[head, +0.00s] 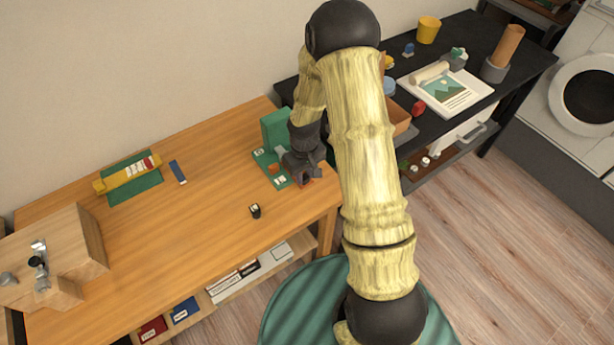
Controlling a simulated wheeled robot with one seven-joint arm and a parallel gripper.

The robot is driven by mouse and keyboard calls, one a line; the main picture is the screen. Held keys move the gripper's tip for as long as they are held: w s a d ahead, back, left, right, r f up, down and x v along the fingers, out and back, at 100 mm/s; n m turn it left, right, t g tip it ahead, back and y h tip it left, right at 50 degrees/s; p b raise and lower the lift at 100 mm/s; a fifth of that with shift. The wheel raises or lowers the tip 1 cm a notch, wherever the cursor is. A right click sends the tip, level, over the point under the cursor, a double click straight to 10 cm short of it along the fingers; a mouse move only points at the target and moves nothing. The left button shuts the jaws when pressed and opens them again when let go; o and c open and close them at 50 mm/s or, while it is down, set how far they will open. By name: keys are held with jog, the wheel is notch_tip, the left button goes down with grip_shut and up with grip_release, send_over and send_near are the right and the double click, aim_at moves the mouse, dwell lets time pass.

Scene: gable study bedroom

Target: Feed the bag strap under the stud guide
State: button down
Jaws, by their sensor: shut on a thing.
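My gripper (301,170) is low over the right end of the wooden desk, beside a green upright block (276,130) on a green base plate (262,158). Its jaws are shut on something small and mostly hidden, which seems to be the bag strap. An orange-red patch shows at the fingertips. Small orange and white parts sit on the plate just left of the gripper. I cannot make out which part is the stud guide, and my wrist and fingers cover much of this area.
A cluttered black table (480,40) stands right.

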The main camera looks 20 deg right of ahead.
jog(key=shift+w+a, duration=0.3)
jog(key=shift+w, duration=0.35)
jog(key=shift+w+a, duration=0.25)
jog(key=shift+w, duration=0.35)
jog(key=shift+f, duration=0.1)
dwell(0.3)
jog(key=c, duration=1.1)
grip_release()
jog(key=shift+c, duration=0.2)
